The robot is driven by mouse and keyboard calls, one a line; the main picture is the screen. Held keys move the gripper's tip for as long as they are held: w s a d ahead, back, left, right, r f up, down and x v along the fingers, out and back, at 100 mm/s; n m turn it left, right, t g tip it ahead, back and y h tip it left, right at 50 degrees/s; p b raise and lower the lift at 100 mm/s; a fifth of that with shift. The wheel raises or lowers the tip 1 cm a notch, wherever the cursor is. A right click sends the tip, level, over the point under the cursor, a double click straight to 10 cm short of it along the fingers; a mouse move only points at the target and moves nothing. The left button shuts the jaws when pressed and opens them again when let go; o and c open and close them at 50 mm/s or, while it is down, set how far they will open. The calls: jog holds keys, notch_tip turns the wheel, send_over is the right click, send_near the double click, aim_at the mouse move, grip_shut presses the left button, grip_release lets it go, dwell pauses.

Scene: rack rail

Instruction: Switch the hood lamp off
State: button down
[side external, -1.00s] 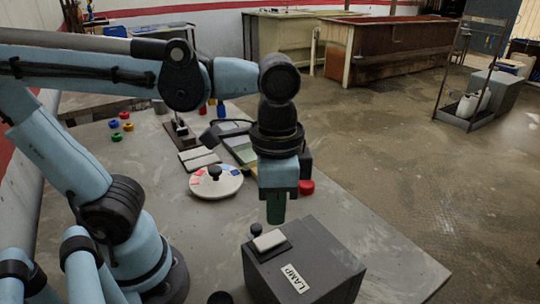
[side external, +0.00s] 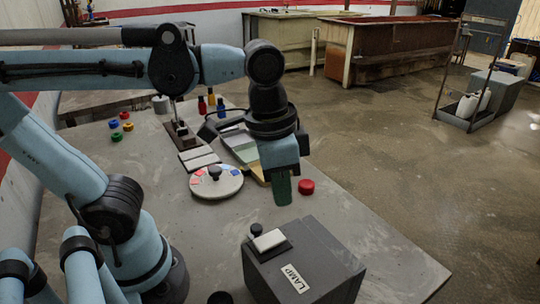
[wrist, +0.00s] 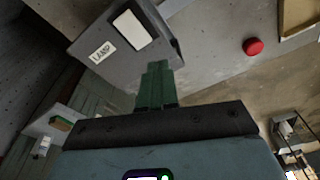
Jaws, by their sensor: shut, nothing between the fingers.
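The lamp box (side external: 318,252) is a dark grey block with a white LAMP label, at the front of the table in the side external view. A pale rocker switch (side external: 268,240) sits in a dark frame on its top, with a small black knob (side external: 256,229) beside it. The box (wrist: 85,22) and its white rocker (wrist: 132,30) also show in the wrist view. My gripper (side external: 281,202) has green fingers, shut and empty. It hangs above and behind the box, apart from the switch. Its fingertips (wrist: 157,66) show in front of the box in the wrist view.
A round dial plate (side external: 216,183) with a black knob stands left of my gripper. A red button (side external: 306,187) lies to its right. Several coloured caps (side external: 122,125) and small bottles stand farther back. The table right of the box is clear.

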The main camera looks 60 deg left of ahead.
jog(key=w+a+f+n+t, duration=0.4)
jog(key=w+a+t, duration=0.1)
jog(key=a, duration=0.4)
jog(key=shift+f+n+t+y, duration=0.15)
jog(key=shift+n+t+y, duration=0.15)
jog(key=shift+t, duration=0.1)
jog(key=shift+w, duration=0.1)
notch_tip(320, 180, up, 13)
jog(key=n+g, duration=0.7)
jog(key=n, duration=1.1)
send_over(270, 240)
jog(key=s, duration=0.3)
jog(key=shift+w+r, duration=0.2)
jog(key=shift+w, duration=0.05)
jog(key=shift+f, duration=0.1)
notch_tip(270, 240, down, 14)
jog(key=shift+r, duration=0.1)
